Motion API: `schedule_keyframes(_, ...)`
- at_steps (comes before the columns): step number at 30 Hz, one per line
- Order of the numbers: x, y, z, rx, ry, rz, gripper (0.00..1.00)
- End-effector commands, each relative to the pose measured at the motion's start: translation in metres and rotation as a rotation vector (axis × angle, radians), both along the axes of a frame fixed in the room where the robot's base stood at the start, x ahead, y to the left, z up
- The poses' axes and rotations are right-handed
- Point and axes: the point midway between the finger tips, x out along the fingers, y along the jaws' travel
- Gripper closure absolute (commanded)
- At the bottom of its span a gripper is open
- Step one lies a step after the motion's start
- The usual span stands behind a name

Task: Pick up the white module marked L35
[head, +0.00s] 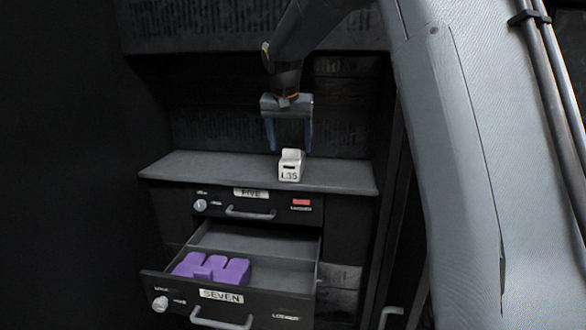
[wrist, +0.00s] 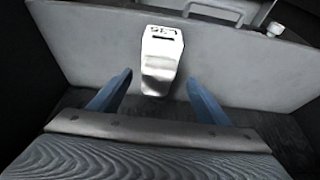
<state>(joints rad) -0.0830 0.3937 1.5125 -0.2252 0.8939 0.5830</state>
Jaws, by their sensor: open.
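The white module marked L35 (head: 291,166) stands upright on the grey countertop (head: 215,170), its label facing the front. It also shows in the wrist view (wrist: 161,62), ahead of the fingertips and roughly centred between them. My gripper (head: 290,149) is open and empty, pointing down just above and behind the module. In the wrist view its two blue fingers (wrist: 158,80) stand apart, with the module's near end close to the gap between them. I cannot tell the exact height of the fingertips over the counter.
Below the counter is a shut drawer labelled FIVE (head: 251,194) with a handle and a red marker. Under it the drawer labelled SEVEN (head: 221,296) is pulled open and holds purple modules (head: 210,268). The counter is clear to both sides of the white module.

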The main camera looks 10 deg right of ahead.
Motion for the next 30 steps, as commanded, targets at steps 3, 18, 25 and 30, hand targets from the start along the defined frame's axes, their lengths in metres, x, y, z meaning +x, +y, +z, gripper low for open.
schedule_keyframes(3,0.004,-0.003,-0.011,0.0,0.003,-0.002,0.3)
schedule_keyframes(18,0.023,-0.017,-0.061,0.0,0.002,-0.005,0.3)
schedule_keyframes(25,0.027,-0.018,-0.07,0.001,0.0,-0.004,0.3)
schedule_keyframes(30,0.027,-0.017,-0.07,0.001,0.0,-0.004,0.38)
